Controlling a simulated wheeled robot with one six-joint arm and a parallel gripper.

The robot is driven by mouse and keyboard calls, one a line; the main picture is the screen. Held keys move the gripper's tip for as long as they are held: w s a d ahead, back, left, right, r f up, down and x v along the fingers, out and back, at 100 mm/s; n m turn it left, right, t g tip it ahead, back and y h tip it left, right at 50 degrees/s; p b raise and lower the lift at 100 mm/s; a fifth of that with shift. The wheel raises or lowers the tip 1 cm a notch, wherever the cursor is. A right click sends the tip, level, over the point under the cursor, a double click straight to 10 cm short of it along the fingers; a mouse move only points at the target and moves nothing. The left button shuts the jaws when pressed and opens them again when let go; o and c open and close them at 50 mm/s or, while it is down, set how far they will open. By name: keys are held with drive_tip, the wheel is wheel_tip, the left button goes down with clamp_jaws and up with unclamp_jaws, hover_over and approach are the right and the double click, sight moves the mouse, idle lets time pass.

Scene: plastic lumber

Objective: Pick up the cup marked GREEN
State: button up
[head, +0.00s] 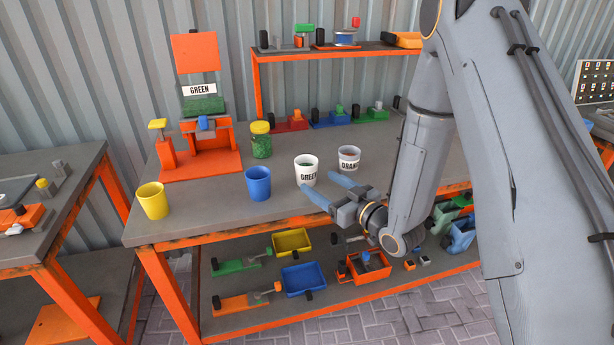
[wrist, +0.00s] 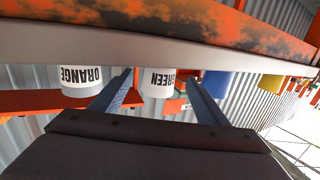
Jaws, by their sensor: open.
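The white cup marked GREEN (head: 306,170) stands upright on the workbench (head: 225,207), right of a blue cup. In the wrist view, which is upside down, the GREEN cup (wrist: 158,80) shows between the two fingertips, beyond them. My gripper (head: 325,188) is open and empty, with its blue fingers pointing at the cup from the front right. In the wrist view my gripper (wrist: 158,85) has its fingers spread wide. I cannot tell whether the fingertips reach beside the cup.
A white cup marked ORANGE (head: 349,158) stands close right of the GREEN cup. The blue cup (head: 258,183) and a yellow cup (head: 152,201) stand left. A jar with green contents (head: 261,140) and an orange machine with a GREEN sign (head: 203,90) stand behind.

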sight(313, 177)
drive_tip(key=x, duration=0.2)
drive_tip(key=shift+w+a+r+p, duration=0.1)
drive_tip(key=shift+w+a+p, duration=0.15)
drive_tip(key=shift+p, duration=0.1)
drive_tip(key=p+x, duration=0.1)
drive_tip(key=x, duration=0.4)
drive_tip(key=shift+f+p, duration=0.2)
drive_tip(key=shift+p, duration=0.15)
drive_tip(key=c, duration=1.2)
drive_tip(key=shift+r, duration=0.1)
